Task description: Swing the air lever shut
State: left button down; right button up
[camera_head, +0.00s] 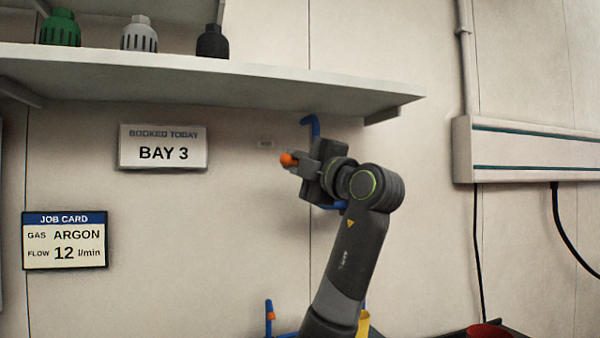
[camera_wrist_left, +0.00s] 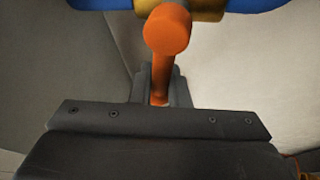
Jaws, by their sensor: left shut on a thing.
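The air lever (camera_head: 288,160) is orange with a rounded end, and in the head view it sticks out just past my left gripper's fingers. My left gripper (camera_head: 300,163) is shut on it. In the left wrist view the orange lever (camera_wrist_left: 168,32) runs up from between the fingers (camera_wrist_left: 160,92) toward a yellow fitting (camera_wrist_left: 208,10) on a blue pipe (camera_wrist_left: 255,4). In the head view the blue pipe (camera_head: 311,122) shows above the gripper, and my wrist hides most of the valve. My right gripper is not in view.
The BAY 3 sign (camera_head: 163,147) and job card (camera_head: 65,240) are on the wall to the left. A wall trunking box (camera_head: 530,150) is at right. A red bowl-like thing (camera_head: 488,331) shows at lower right.

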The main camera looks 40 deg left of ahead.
pick_arm(q)
jog(key=shift+f+n+g+h+b, duration=0.35)
jog(key=shift+f+n+b, duration=0.2)
jog(key=shift+n, duration=0.65)
jog(key=shift+g, duration=0.25)
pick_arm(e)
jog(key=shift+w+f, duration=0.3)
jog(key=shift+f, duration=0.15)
pick_arm(q)
jog(key=shift+f, duration=0.15)
jog(key=c, duration=1.4)
grip_release()
jog(key=shift+s+a, duration=0.1)
jog(key=shift+s, duration=0.05)
